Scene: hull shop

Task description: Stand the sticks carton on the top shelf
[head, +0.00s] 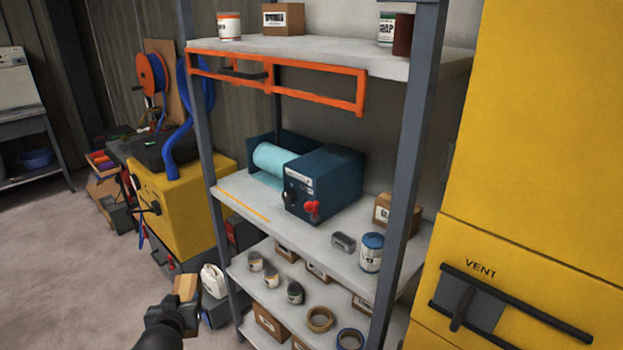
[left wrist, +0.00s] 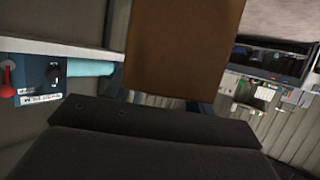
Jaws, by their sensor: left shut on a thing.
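My left gripper (head: 176,308) is low at the front left of the shelf rack, shut on a small brown carton (head: 186,287). I take this for the sticks carton; no label on it can be read. In the left wrist view the carton (left wrist: 182,45) stands up plain and brown beyond the dark gripper body. The top shelf (head: 335,53) is well above and to the right of the gripper. On it stand a white can (head: 229,26), a labelled brown box (head: 284,18) and more cans (head: 387,30) at the right. My right gripper is not in view.
An orange frame (head: 318,98) hangs below the top shelf's front edge. Grey posts (head: 412,165) bound the rack. A blue machine (head: 322,183) sits on the middle shelf. A yellow cabinet (head: 550,130) stands at right. The top shelf's middle is clear.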

